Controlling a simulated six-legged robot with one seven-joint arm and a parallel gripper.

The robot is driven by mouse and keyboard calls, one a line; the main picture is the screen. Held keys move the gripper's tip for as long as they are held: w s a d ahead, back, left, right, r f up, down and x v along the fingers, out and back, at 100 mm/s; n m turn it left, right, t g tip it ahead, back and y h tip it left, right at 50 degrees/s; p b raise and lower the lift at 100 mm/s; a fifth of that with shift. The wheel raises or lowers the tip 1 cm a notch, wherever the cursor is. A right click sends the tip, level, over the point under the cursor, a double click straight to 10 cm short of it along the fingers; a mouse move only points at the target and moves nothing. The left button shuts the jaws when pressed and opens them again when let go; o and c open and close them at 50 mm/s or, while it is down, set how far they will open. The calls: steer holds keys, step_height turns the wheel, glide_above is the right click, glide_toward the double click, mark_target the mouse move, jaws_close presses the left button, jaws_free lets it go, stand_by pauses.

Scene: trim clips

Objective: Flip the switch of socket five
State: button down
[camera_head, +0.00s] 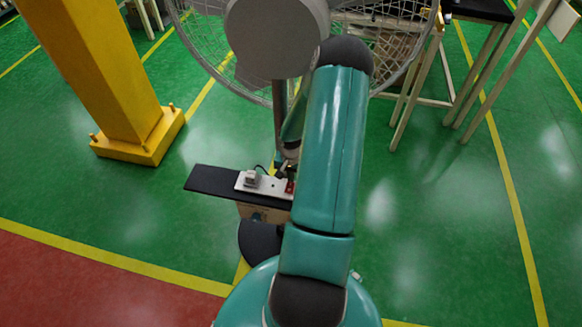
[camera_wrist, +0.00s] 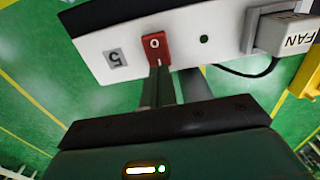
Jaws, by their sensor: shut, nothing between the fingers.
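The white socket strip (camera_wrist: 88,47) runs across the top of the wrist view, with a label reading 5 (camera_wrist: 116,58). Beside the label is the red rocker switch (camera_wrist: 150,47), marked O and I. My gripper (camera_wrist: 159,72) is shut and empty, its tip at the lower edge of the switch, near the I mark. I cannot tell whether it touches. In the head view the strip (camera_head: 266,183) lies on a black board, and the red switch (camera_head: 290,187) is partly hidden by my arm. My gripper is mostly hidden there.
A plug labelled FAN (camera_wrist: 285,35) sits in the strip, with a black cable below. The black board (camera_head: 212,181) carries the strip. A large fan (camera_head: 225,65) stands behind, a yellow post (camera_head: 95,65) at left. Green floor is open at right.

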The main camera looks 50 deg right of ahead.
steer(key=shift+f, duration=0.85)
steer(key=shift+d+f, duration=0.15)
steer(key=shift+s+a+r, duration=0.15)
steer(key=shift+a, duration=0.2)
steer(key=shift+s+a+r, duration=0.15)
steer(key=shift+a, duration=0.2)
